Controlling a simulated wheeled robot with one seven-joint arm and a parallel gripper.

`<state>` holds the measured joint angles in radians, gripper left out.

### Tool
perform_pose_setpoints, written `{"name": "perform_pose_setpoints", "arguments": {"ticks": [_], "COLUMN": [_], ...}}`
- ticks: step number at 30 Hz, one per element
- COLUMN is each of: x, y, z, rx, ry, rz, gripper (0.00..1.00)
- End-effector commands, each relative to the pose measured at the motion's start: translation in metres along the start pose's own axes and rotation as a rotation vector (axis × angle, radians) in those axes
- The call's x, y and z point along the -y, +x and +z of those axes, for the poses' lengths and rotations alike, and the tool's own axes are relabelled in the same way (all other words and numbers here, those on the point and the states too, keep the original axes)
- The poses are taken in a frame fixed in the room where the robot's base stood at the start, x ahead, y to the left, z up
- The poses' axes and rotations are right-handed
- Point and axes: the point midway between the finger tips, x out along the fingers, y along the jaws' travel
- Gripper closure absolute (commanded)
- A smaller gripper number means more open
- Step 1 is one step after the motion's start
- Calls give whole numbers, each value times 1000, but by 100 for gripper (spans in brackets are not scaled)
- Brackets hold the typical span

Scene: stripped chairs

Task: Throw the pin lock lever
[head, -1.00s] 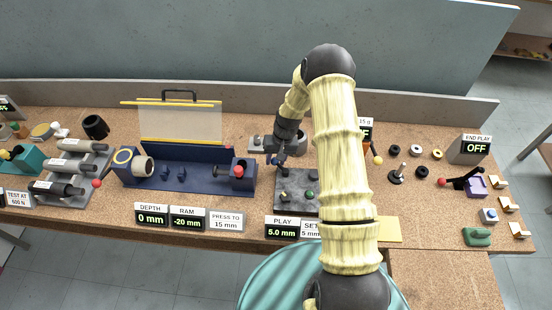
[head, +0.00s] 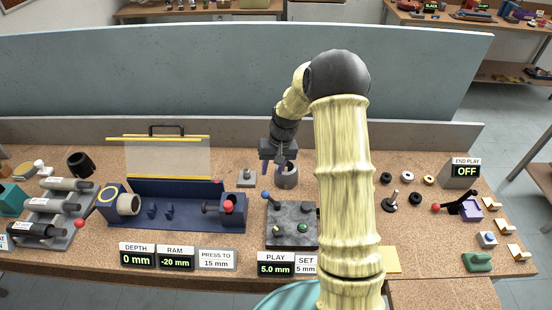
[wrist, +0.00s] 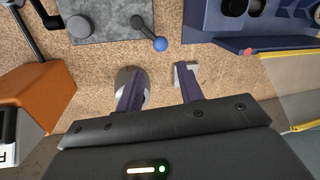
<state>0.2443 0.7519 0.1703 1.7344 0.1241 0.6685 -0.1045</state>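No lever in view carries a readable pin lock label. A lever with a blue ball (head: 265,195) stands at the back left corner of the dark speckled plate (head: 291,241), behind the PLAY 5.0 mm display. In the wrist view the blue ball (wrist: 160,44) and its grey arm lie beyond my fingertips. My gripper (head: 274,168) is open and empty behind the plate, apart from the ball. In the wrist view its dark fingers (wrist: 158,90) are spread. One finger overlaps a grey cup (head: 287,180); the other overlaps a small grey block (head: 246,178).
A blue press (head: 175,215) with a raised clear guard and red-ball handle stands left of the plate. A red-ball lever on a purple block (head: 468,210) is at the right, before an END PLAY OFF sign (head: 466,172). An orange block (wrist: 38,92) shows in the wrist view.

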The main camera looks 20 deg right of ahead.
Motion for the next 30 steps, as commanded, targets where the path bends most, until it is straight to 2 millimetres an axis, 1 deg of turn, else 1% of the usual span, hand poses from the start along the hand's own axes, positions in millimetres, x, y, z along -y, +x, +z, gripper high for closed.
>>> {"name": "perform_pose_setpoints", "arguments": {"ticks": [1, 3, 7, 12, 18, 20, 21, 23, 24, 26, 29, 30], "x": [-1, -1, -1, 0, 0, 0, 0, 1, 3, 6, 12, 14], "y": [-10, -23, -42, -50, -50, -50, -51, -53, -55, -59, -69, -74], "z": [-1, -1, 0, 0, 0, 0, 1, 4, 8, 17, 40, 52], "rx": [-6, -5, -2, 1, 1, 1, 0, -3, -7, -15, -37, -49], "ry": [0, 1, 1, 1, 1, 1, 0, -3, -6, -14, -31, -40], "rz": [0, 0, 0, 0, 0, 0, 1, 7, 13, 26, 58, 74], "gripper": [63, 63, 63, 63, 63, 73, 80, 92, 100, 100, 100, 100]}}
